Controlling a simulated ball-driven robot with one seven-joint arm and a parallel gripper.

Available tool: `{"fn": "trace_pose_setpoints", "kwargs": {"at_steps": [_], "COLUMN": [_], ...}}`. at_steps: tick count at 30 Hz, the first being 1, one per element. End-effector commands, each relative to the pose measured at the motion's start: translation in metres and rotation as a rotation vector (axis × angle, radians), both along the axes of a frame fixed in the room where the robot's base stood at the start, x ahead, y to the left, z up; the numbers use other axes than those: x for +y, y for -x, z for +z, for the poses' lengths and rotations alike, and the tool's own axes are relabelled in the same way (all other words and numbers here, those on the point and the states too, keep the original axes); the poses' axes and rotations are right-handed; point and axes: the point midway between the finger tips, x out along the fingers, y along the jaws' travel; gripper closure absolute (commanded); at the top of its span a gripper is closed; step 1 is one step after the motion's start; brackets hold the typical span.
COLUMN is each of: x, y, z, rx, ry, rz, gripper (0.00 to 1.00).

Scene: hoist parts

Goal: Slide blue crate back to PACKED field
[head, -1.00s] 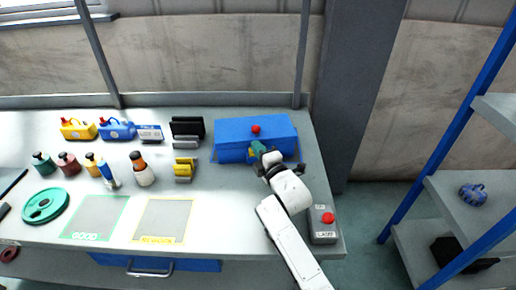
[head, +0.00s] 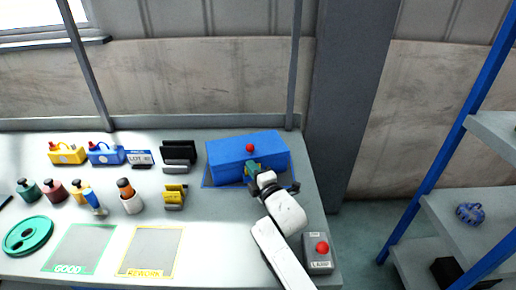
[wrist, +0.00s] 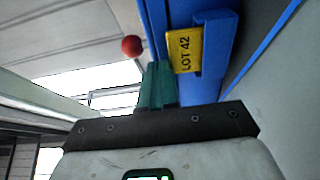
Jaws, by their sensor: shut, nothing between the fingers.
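The blue crate (head: 230,160), closed on top with a red knob (head: 250,148), stands at the back right of the bench. A thin blue outline (head: 207,182) shows on the bench around its lower left edge; no lettering on it is readable. My gripper (head: 252,171) is at the crate's front face, right of its middle. In the wrist view my green fingers (wrist: 158,85) are together and empty, close beside a yellow "LOT 42" tag (wrist: 185,50) on the crate's front (wrist: 221,50). I cannot tell whether the fingertips touch the crate.
A grey box with a red button (head: 318,252) stands at the right front bench edge. Left of the crate are a black holder (head: 178,152) and a yellow block (head: 174,196). Green GOOD (head: 78,247) and yellow REWORK (head: 151,252) fields lie at the front. A blue-framed shelf (head: 450,205) stands right.

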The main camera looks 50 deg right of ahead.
Motion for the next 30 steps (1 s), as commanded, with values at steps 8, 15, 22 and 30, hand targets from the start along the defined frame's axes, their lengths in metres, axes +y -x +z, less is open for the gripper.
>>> {"fn": "trace_pose_setpoints", "kwargs": {"at_steps": [8, 15, 22, 30], "x": [0.001, 0.001, 0.001, -0.008], "y": [-0.001, -0.001, -0.002, -0.006], "z": [0.032, 0.062, 0.09, 0.106], "rx": [0.0, 0.0, 0.001, 0.004], "ry": [0.001, 0.001, 0.0, 0.0], "rz": [0.0, 0.001, 0.001, 0.002], "gripper": [1.0, 1.0, 1.0, 1.0]}}
